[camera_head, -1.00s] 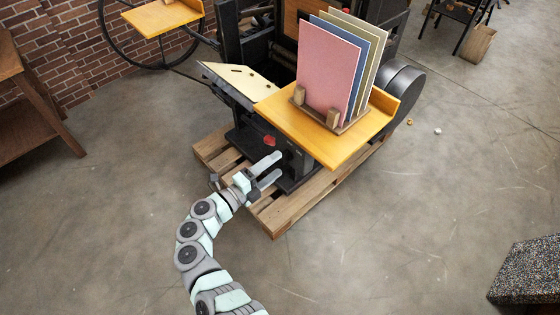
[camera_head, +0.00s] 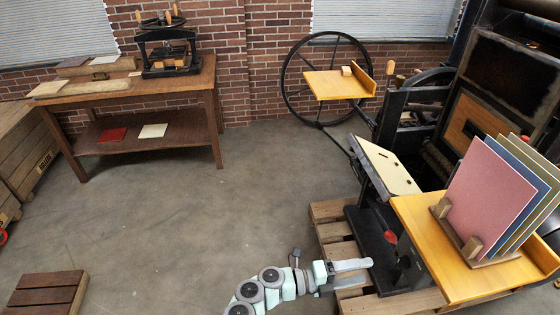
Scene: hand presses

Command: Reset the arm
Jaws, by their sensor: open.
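My gripper (camera_head: 352,275) is at the lower middle of the head view, at the end of my arm, which reaches in from the bottom edge. Its two fingers point right and stand apart, with nothing between them. It is in front of the dark base of the large press (camera_head: 372,240), near the red knob (camera_head: 390,237). I cannot tell the exact gap between the fingers and the press.
A yellow shelf (camera_head: 420,225) holds upright coloured boards (camera_head: 490,195) in a wooden rack. A wooden pallet (camera_head: 332,238) lies under the press. A brown table (camera_head: 200,85) with a small press (camera_head: 168,45) stands at the back left.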

